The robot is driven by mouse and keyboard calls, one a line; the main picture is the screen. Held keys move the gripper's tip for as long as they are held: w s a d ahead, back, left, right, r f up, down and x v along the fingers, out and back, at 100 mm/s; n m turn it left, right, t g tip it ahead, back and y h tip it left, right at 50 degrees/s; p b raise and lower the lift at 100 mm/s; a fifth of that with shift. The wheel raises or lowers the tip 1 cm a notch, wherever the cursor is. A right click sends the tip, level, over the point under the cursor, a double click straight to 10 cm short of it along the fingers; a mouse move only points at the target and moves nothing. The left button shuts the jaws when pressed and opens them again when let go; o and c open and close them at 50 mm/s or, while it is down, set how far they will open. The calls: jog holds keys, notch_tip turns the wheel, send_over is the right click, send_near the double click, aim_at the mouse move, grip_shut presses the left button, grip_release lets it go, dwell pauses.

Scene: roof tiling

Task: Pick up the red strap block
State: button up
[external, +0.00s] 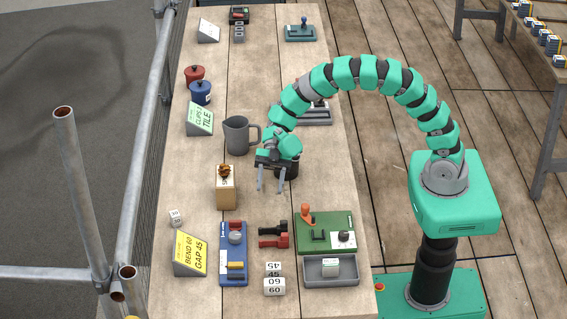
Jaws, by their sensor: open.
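A small red piece (270,243), which looks like the red strap block, lies on the wooden bench in the lower middle. A similar black piece (268,229) lies just behind it, very close; I cannot tell whether they touch. My gripper (271,188) hangs above the bench, behind both pieces in the picture. Its two fingers point down, apart, with nothing between them. The red piece is in full view.
A blue fixture (233,268) stands left of the red piece, a green board (325,246) with an orange handle to its right. White number blocks (274,287) stand in front. A grey jug (237,135) and wooden block (226,194) stand near my gripper.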

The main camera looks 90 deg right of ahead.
jog(key=g, duration=0.2)
send_near(284, 226)
jog(key=shift+y, duration=0.3)
jog(key=a, duration=0.2)
jog(key=a+b, duration=0.1)
jog(key=a, duration=0.2)
jog(key=shift+s+a+f, duration=0.15)
jog(key=shift+s+f, duration=0.05)
jog(key=shift+w+b+x, duration=0.1)
jog(key=shift+b+x, duration=0.15)
jog(key=shift+x, duration=1.3)
jog(key=shift+w+b+x, duration=0.15)
jog(key=shift+b+x, duration=0.1)
jog(key=shift+x, duration=1.3)
jog(key=shift+r, duration=0.1)
grip_shut()
